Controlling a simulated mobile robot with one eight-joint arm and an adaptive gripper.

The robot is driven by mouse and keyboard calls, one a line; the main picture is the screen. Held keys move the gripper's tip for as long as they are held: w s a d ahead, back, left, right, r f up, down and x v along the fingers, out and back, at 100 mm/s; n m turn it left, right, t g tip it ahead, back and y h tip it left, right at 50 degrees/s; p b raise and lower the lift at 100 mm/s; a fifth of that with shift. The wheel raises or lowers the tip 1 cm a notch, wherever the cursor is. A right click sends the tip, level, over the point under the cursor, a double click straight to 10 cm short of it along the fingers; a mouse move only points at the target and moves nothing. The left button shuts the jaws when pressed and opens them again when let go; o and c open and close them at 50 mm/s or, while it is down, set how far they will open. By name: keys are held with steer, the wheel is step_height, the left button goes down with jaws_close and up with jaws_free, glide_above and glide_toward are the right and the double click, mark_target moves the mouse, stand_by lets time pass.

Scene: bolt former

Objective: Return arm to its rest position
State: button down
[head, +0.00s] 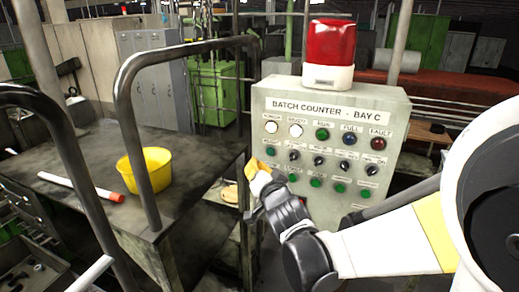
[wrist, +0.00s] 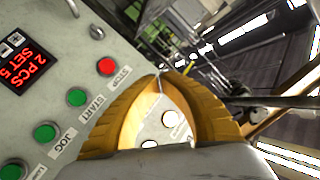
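My gripper (head: 258,168) is at the end of my arm, in front of the lower left edge of the batch counter panel (head: 335,108) in the head view. In the wrist view the two curved yellow fingers of my gripper (wrist: 160,78) come together at their tips, with nothing held between them. A pale surface shows through the gap behind the tips. Beside the fingers is a grey panel face with a red STOP button (wrist: 107,66), a green START button (wrist: 76,97) and a red-lit display (wrist: 28,70). I cannot tell whether the fingers touch the panel.
A red beacon (head: 329,42) stands on the panel. To the left is a dark table (head: 75,150) with a yellow bowl (head: 150,168), a white rod with a red end (head: 80,186) and a metal rail (head: 127,110). A bin of bolts (head: 30,270) is at the lower left.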

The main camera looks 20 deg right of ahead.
steer(key=s+d+f+n+g+b, duration=0.1)
steer(key=s+f+n+g+b, duration=0.1)
steer(key=s+f+b, duration=0.7)
steer(key=s+f+n+g+b, duration=0.2)
steer(key=s+f+g+b, duration=0.2)
steer(key=s+f+b, duration=0.5)
steer(key=s+d+f+n+g+b, duration=0.1)
steer(key=s+f+n+g+b, duration=0.2)
steer(key=s+f+b, duration=0.7)
step_height(320, 180, down, 12)
steer(key=b, duration=0.4)
steer(key=shift+d+r+g, duration=0.25)
steer(key=shift+d+g, duration=0.05)
